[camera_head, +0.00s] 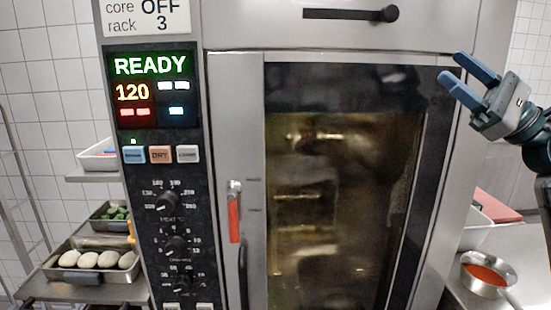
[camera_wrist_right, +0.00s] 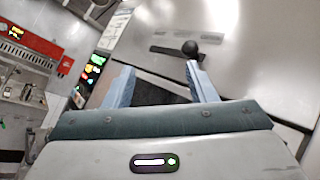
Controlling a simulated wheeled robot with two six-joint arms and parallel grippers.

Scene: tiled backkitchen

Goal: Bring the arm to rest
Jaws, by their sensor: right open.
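My right gripper (camera_head: 457,74) is at the upper right of the head view, in front of the oven's upper right edge. Its two blue fingers are apart with nothing between them. In the right wrist view the open fingers (camera_wrist_right: 160,84) point toward the oven's upper front. My left gripper is not in either view.
A steel oven with a dark glass door (camera_head: 340,190) fills the middle. Trays of food (camera_head: 90,275) stand at left. A pan of red sauce (camera_head: 484,275) sits at lower right.

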